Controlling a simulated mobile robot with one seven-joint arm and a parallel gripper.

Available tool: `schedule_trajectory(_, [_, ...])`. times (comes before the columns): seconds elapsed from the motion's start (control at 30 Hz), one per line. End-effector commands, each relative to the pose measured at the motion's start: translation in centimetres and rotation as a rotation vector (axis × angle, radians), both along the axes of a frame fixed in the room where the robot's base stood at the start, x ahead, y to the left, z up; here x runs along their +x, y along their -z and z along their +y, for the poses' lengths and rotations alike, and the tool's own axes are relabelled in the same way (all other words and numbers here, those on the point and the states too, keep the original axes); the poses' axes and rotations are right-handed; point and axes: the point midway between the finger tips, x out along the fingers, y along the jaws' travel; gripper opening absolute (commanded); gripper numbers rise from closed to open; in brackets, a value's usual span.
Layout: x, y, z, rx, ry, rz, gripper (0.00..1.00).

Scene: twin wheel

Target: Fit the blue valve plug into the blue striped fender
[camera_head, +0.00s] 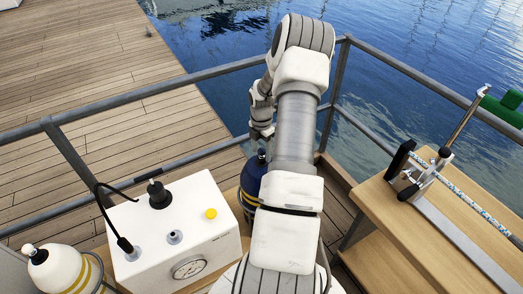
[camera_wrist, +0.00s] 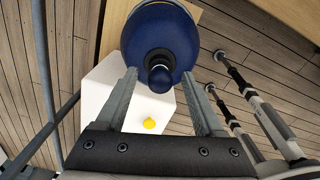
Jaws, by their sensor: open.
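The blue striped fender (camera_head: 250,186) stands upright behind the white box in the head view, partly hidden by my arm; a pale yellow stripe shows on it. In the wrist view the fender (camera_wrist: 160,35) is seen from above. A dark blue rounded knob (camera_wrist: 160,79), which looks like the blue valve plug, sits at its top centre; I cannot tell how deep it is seated. My gripper (camera_wrist: 159,73) is open, one finger on each side of the knob, with visible gaps. In the head view my gripper (camera_head: 262,131) hangs just above the fender.
A white box (camera_head: 205,232) with a gauge, yellow button (camera_head: 211,213) and black hose stands left of the fender. A white fender (camera_head: 62,273) is at lower left. Metal railings (camera_head: 170,88) run behind. A wooden bench (camera_head: 450,230) with a clamp and rope is at right.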

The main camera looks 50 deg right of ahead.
Motion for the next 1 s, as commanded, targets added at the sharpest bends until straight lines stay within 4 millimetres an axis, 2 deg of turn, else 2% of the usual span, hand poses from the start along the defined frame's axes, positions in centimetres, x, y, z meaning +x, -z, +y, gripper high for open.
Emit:
schedule_trajectory(0.13, [0.0, -0.3, 0.0, -0.001, 0.0, -0.001, 0.7])
schedule_trajectory(0.27, [0.0, -1.9, -0.1, -0.002, 0.0, -0.001, 0.7])
schedule_trajectory(0.73, [0.0, -13.0, -0.1, -0.004, 0.002, -0.003, 0.7])
schedule_trajectory(0.9, [0.0, -15.8, -0.1, -0.002, 0.0, -0.001, 0.7])
schedule_trajectory(1.0, [0.0, -16.8, 0.0, -0.001, 0.001, -0.001, 0.7])
